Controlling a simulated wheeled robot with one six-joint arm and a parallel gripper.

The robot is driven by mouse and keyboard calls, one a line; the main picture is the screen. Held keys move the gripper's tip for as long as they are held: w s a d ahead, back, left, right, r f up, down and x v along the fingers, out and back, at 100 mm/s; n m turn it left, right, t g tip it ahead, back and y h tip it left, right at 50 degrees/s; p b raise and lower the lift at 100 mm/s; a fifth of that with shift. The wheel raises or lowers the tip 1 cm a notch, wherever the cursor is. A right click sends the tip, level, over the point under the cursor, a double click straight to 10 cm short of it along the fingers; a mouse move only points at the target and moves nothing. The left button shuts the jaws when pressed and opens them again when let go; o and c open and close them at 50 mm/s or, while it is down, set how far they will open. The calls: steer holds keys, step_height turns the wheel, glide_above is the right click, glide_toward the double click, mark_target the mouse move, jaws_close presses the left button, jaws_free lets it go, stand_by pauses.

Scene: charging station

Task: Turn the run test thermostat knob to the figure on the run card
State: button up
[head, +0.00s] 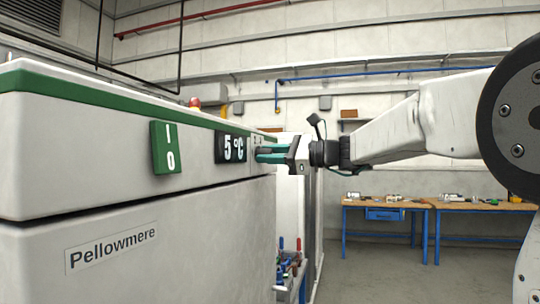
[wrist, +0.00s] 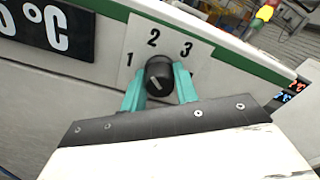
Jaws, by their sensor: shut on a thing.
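The black round thermostat knob (wrist: 158,76) sits on a white dial plate (wrist: 187,62) marked 1, 2 and 3 in the wrist view. A short pale mark shows on the knob's face; I cannot tell which figure it points to. My gripper (wrist: 161,84) is shut on the knob, one teal finger on each side. In the head view my gripper (head: 268,153) reaches the cabinet front from the right, and its fingers hide the knob.
The white Pellowmere cabinet (head: 120,255) fills the left side.

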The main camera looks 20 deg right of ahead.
steer(key=n, duration=0.4)
steer(key=shift+n, duration=2.1)
steer(key=o, duration=1)
steer(key=v, duration=0.7)
steer(key=shift+s+d, duration=0.25)
steer(key=shift+d, duration=0.05)
